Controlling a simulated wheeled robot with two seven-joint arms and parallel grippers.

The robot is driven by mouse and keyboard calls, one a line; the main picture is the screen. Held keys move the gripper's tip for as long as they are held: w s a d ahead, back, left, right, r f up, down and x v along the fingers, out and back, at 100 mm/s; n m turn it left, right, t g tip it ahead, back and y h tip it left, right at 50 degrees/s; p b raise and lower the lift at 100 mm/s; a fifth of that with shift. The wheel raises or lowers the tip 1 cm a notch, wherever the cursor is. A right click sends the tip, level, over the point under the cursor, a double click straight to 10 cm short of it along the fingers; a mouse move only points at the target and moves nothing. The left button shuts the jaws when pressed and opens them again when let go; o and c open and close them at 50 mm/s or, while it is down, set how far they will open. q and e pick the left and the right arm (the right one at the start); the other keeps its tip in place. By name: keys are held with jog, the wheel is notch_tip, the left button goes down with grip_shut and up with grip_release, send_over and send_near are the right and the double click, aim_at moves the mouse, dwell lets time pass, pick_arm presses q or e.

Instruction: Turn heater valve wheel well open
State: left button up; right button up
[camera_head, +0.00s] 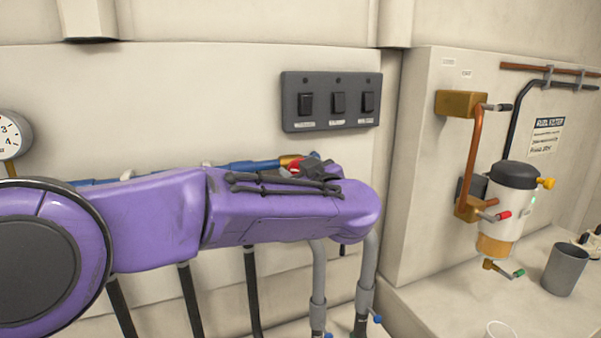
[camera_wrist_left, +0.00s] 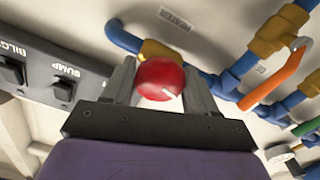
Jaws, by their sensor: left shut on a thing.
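A round red valve wheel (camera_wrist_left: 160,76) sits on a brass fitting on a blue pipe. It has a small white mark near its lower edge. My left gripper (camera_wrist_left: 162,82) has one finger on each side of the wheel and is shut on it. In the head view the wheel (camera_head: 296,167) shows only as a small red patch. My purple left arm and the left gripper (camera_head: 312,168) cover most of it there. My right gripper is in neither view.
A dark switch panel (camera_head: 332,101) is on the wall just above my left gripper. An orange lever (camera_wrist_left: 276,78) on blue pipes is close by. Grey hoses (camera_head: 318,290) hang below. A fuel filter (camera_head: 508,210) and a dark cup (camera_head: 565,270) are at the right.

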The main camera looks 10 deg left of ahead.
pick_arm(q)
jog(key=n+b, duration=0.1)
jog(key=n, duration=0.2)
jog(key=shift+a+r+n, duration=0.1)
jog(key=shift+r+n, duration=0.05)
jog(key=shift+n, duration=0.25)
jog(key=n+b, duration=0.3)
jog(key=n, duration=0.1)
jog(key=shift+n, duration=0.3)
jog(key=n+b, duration=0.3)
jog(key=n, duration=0.1)
jog(key=n+b, duration=0.3)
jog(key=n, duration=0.2)
jog(key=shift+a+b, duration=0.1)
jog(key=shift+b, duration=0.2)
jog(key=n+b, duration=0.3)
jog(key=n, duration=0.1)
jog(key=shift+n, duration=0.3)
jog(key=n+b, duration=0.3)
jog(key=n, duration=0.1)
jog(key=n+b, duration=0.2)
jog(key=n, duration=0.2)
jog(key=shift+n, duration=0.4)
jog(key=shift+n+b, duration=0.8)
jog(key=shift+n, duration=1.1)
jog(key=shift+r, duration=0.1)
